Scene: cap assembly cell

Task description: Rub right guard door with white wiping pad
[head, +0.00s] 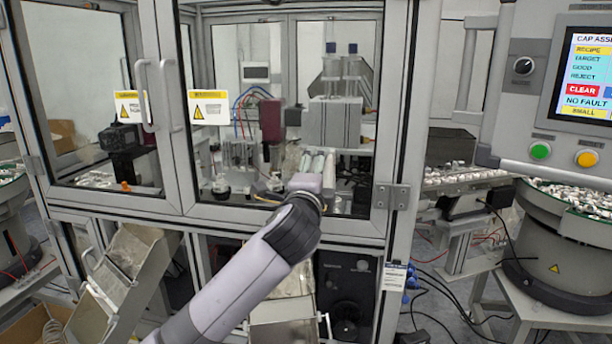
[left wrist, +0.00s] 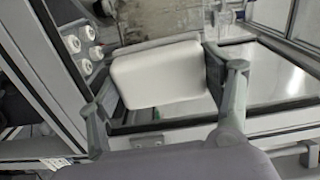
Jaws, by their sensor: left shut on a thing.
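The right guard door (head: 235,213) is a grey-framed clear panel in the head view and looks closed. Its frame and pane seem to show in the left wrist view too, around the pad. My left gripper (head: 318,163) is in front of the lower right part of this door. In the left wrist view, the white wiping pad (left wrist: 158,80) is a rounded block between the two fingers of my left gripper (left wrist: 166,90), which is shut on it. The pad is hidden in the head view. I cannot tell whether it touches the door. My right gripper is not in view.
The left guard door (head: 110,207) is beside the right one, with upright handles (head: 167,95) between them. A control panel (head: 545,95) and a bowl feeder (head: 560,235) stand at the right. A tilted metal chute (head: 125,270) is below the left door.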

